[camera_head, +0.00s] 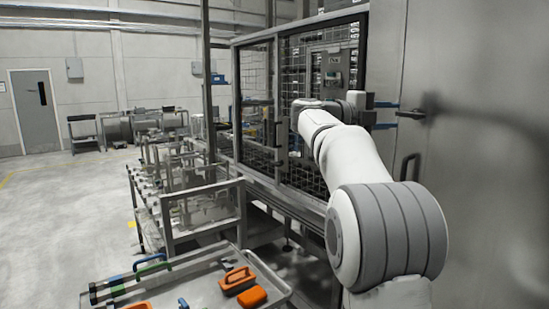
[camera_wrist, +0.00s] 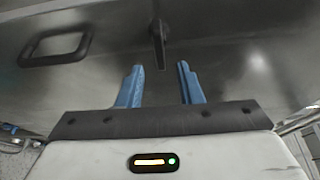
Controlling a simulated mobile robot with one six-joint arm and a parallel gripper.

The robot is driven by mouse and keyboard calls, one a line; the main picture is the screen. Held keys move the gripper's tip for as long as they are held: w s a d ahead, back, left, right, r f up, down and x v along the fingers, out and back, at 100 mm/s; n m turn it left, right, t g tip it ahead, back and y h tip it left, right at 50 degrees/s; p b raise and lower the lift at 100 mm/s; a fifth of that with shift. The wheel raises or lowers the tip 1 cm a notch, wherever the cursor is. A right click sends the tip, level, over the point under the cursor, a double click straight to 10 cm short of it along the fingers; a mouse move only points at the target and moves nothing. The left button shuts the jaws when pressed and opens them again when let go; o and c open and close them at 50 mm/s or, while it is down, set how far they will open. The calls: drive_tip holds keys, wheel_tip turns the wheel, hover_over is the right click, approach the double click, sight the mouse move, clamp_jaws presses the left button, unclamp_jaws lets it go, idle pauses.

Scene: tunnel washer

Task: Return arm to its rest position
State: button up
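My gripper (camera_head: 396,115) is at the end of my arm, in front of the large grey panel (camera_head: 470,180) on the right. In the wrist view, its two blue fingers are spread apart with an empty gap between them (camera_wrist: 160,72). A dark lever-like handle (camera_wrist: 158,42) on the panel lies just beyond the fingertips, in line with the gap. It also shows in the head view (camera_head: 433,104). I see no contact between fingers and handle, but the exact distance is unclear.
A dark loop handle (camera_head: 410,166) sits lower on the panel. A mesh-fenced cage (camera_head: 305,165) stands behind my arm. A metal tray (camera_head: 205,292) with an orange tool (camera_head: 237,280) and other items is at front left. The floor (camera_head: 55,215) at far left is open.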

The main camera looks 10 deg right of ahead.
drive_tip(key=w+a+n+t+y, duration=0.5)
drive_tip(key=a+n+t+y, duration=0.2)
drive_tip(key=a+n+t, duration=0.85)
drive_tip(key=s+a+f+n+y, duration=0.4)
drive_tip(key=a+f+n+y, duration=0.55)
drive_tip(key=f+n, duration=0.3)
drive_tip(key=s+a+f+n+g+y, duration=0.35)
drive_tip(key=s+f+n+g, duration=0.2)
drive_tip(key=s+f, duration=0.7)
drive_tip(key=s+f+n+g+h, duration=0.2)
drive_tip(key=s+f+g, duration=0.4)
drive_tip(key=s+f, duration=0.7)
drive_tip(key=s, duration=0.3)
drive_tip(key=shift+d+g, duration=0.4)
drive_tip(key=shift+n, duration=0.25)
